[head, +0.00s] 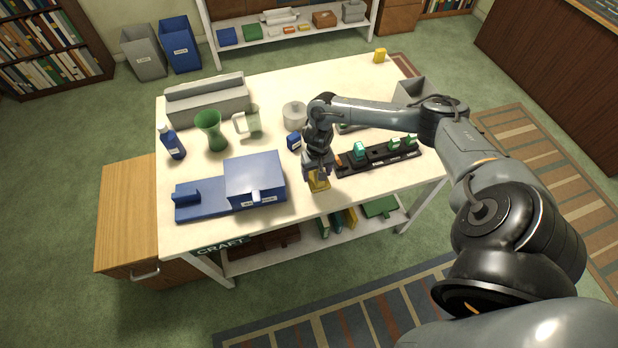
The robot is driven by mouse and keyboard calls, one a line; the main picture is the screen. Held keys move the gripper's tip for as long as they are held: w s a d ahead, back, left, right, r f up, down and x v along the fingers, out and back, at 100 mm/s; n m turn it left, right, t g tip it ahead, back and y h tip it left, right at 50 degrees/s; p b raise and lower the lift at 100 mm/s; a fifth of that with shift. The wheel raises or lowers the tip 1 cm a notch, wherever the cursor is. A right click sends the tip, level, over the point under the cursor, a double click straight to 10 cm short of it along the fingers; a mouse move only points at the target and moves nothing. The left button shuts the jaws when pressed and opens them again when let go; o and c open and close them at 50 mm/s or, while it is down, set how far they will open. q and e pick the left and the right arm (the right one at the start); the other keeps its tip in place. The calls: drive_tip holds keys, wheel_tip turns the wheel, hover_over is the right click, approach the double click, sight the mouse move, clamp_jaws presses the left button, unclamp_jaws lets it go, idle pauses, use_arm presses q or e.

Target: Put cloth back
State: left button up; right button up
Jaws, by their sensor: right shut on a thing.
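My left gripper is not in view.
A dark rack (379,159) with green pieces stands close to the right of the gripper.

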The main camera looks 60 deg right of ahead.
drive_tip(key=w, duration=0.1)
drive_tip(key=w+f, duration=0.1)
drive_tip(key=shift+w+a+f, duration=0.15)
drive_tip(key=shift+w+f, duration=0.15)
drive_tip(key=shift+w, duration=0.1)
drive_tip(key=shift+f, duration=2.05)
drive_tip(key=shift+f, duration=0.15)
drive_tip(key=o, duration=0.9)
drive_tip(key=shift+o, duration=0.2)
wheel_tip(320, 180, up, 12)
drive_tip(key=shift+r+p, duration=0.2)
drive_tip(key=shift+p, duration=0.1)
